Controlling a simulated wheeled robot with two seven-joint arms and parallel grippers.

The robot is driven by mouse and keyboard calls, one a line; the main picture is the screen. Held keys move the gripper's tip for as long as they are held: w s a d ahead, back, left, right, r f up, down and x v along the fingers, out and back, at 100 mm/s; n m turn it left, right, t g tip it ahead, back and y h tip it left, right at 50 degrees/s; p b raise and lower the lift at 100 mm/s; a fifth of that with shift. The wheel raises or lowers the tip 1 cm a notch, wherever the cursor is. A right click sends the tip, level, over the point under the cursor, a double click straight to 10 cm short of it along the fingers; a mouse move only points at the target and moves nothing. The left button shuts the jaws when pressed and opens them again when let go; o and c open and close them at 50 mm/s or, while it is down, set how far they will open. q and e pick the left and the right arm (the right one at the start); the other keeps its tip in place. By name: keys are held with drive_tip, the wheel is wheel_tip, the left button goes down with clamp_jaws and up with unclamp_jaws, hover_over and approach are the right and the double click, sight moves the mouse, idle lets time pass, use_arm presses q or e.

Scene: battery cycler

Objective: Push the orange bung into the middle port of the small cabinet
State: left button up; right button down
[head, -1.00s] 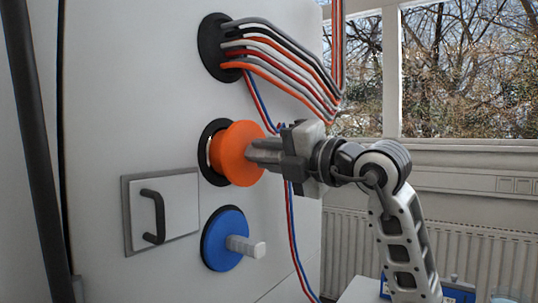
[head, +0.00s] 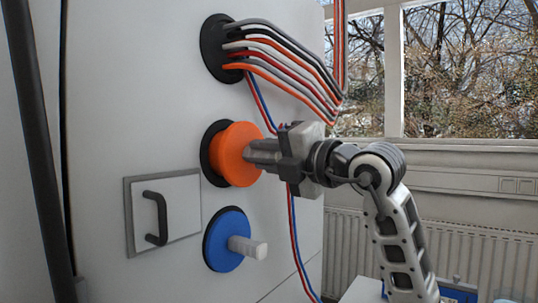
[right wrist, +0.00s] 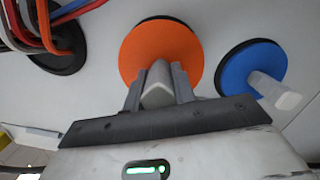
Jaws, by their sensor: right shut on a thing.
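The orange bung (head: 240,154) is at the middle port (head: 208,152) of the cabinet (head: 105,90). A dark crescent of the port's ring shows on the bung's left side in the head view. My right gripper (head: 256,153) is shut on the bung's grip. In the right wrist view the orange disc (right wrist: 160,48) faces me, with its pale grip (right wrist: 157,88) between the fingers of my right gripper (right wrist: 158,85). How deep the bung sits in the port is hidden behind its disc. My left gripper is not in view.
Above, a black port (head: 213,48) holds several grey, red and orange cables. A blue bung (head: 224,240) with a pale grip fills the lower port. A hatch with a black handle (head: 154,217) is at lower left. Red and blue cables hang behind my gripper.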

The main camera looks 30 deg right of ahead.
sight(250, 162)
drive_tip(key=shift+a+p+x, duration=0.2)
drive_tip(key=shift+p+x, duration=0.4)
drive_tip(key=shift+x, duration=1.3)
idle(1.7)
unclamp_jaws()
drive_tip(key=shift+f, duration=0.1)
drive_tip(key=shift+s, duration=0.15)
drive_tip(key=b+v, duration=0.4)
drive_tip(key=v, duration=0.6)
drive_tip(key=shift+s, duration=0.45)
idle(1.0)
drive_tip(key=shift+d, duration=0.1)
idle(0.4)
